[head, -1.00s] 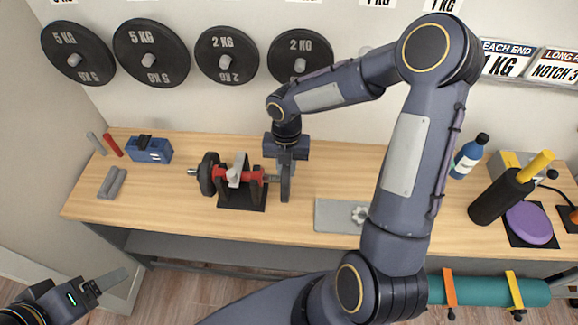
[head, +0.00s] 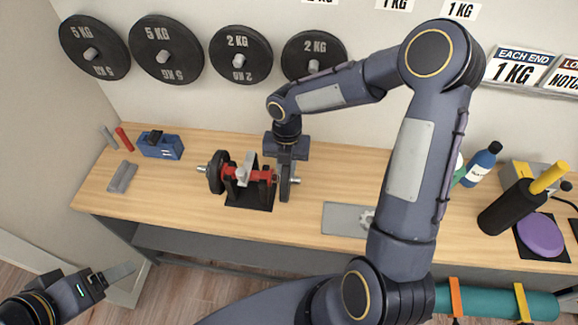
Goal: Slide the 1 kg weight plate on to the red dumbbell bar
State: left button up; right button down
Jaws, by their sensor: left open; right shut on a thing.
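The red dumbbell bar (head: 261,175) lies in a black stand on the workbench, with a dark plate (head: 216,172) on its left end. A light grey clamp piece (head: 246,168) sits over its middle. My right gripper (head: 287,163) points down and is shut on the dark, thin 1 kg weight plate (head: 285,185), seen nearly edge-on. The bar's silver right end (head: 295,181) shows to the right of this plate, so the plate appears to be around the bar. My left gripper (head: 112,276) is open and empty, low at the left, away from the bench.
Wall plates marked 5 KG (head: 166,50) and 2 KG (head: 240,55) hang behind. A blue box (head: 160,145) stands left; a grey plate (head: 343,220) lies right of the stand.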

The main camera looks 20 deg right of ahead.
jog(key=shift+w+a, duration=0.4)
jog(key=shift+a, duration=0.2)
jog(key=shift+w+a, duration=0.35)
jog(key=shift+a, duration=0.25)
jog(key=c, duration=1.2)
grip_release()
notch_tip(320, 180, up, 8)
jog(key=shift+w+d, duration=0.2)
jog(key=shift+w, duration=0.1)
jog(key=s+d+r+m+t, duration=0.2)
jog(key=s+d+r+m, duration=0.2)
jog(key=s+r+m, duration=0.6)
jog(key=s+f+m+t+y, duration=0.2)
jog(key=s+m, duration=1)
jog(key=m, duration=0.9)
jog(key=t+y, duration=0.1)
jog(key=t, duration=0.1)
jog(key=shift+s+a+m+t, duration=0.15)
jog(key=shift+a+m+t, duration=0.15)
jog(key=shift+a, duration=0.1)
